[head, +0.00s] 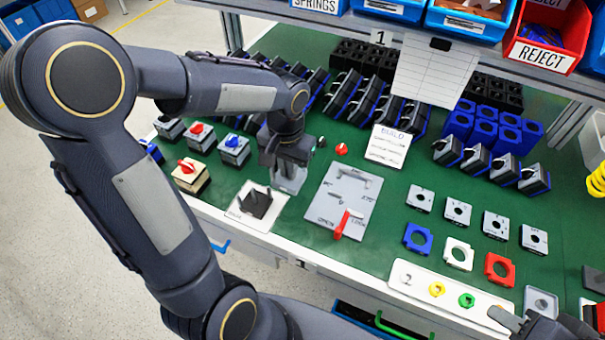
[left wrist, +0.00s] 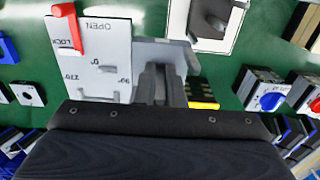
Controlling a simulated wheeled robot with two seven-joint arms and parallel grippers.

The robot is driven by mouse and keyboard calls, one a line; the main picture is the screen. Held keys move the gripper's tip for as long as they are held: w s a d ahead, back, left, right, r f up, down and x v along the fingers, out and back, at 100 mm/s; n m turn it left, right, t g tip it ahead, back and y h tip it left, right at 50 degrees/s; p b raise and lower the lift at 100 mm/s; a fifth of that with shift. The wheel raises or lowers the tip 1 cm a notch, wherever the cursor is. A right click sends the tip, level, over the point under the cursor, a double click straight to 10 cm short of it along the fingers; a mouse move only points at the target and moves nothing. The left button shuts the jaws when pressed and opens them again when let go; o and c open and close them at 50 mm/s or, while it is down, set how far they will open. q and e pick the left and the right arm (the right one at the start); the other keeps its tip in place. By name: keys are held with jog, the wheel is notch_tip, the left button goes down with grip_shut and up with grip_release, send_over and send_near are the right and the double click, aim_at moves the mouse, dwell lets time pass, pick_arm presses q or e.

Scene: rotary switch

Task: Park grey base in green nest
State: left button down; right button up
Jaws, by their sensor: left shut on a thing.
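My left gripper (head: 291,160) points down over the green bench and is shut on a light grey piece, the grey base (head: 287,182), between the black post stand and the clamp plate. In the left wrist view the fingers (left wrist: 160,82) cover part of this grey base (left wrist: 165,52), with a black and yellow part beside it. I cannot tell whether it touches the mat. I cannot make out a clearly green nest; a green round piece (head: 467,300) sits in the white tray at front right. My right gripper (head: 508,318) shows partly at the bottom right; its jaws are unclear.
A clamp plate (head: 340,205) with a red lever (head: 342,224) stands right of the held base. A white plate with black posts (head: 256,205) is left of it. Finished switches (head: 190,175) stand further left. Plates and coloured frames (head: 457,254) lie right. Bins hang above.

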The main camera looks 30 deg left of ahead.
aim_at(299, 177)
pick_arm(q)
jog(key=w+f, duration=0.2)
jog(key=f, duration=0.1)
jog(key=w+f, duration=0.3)
jog(key=shift+a, duration=0.1)
jog(key=shift+f, duration=1.5)
jog(key=shift+f, duration=0.2)
jog(key=c, duration=1.5)
grip_release()
jog(key=shift+r, duration=0.15)
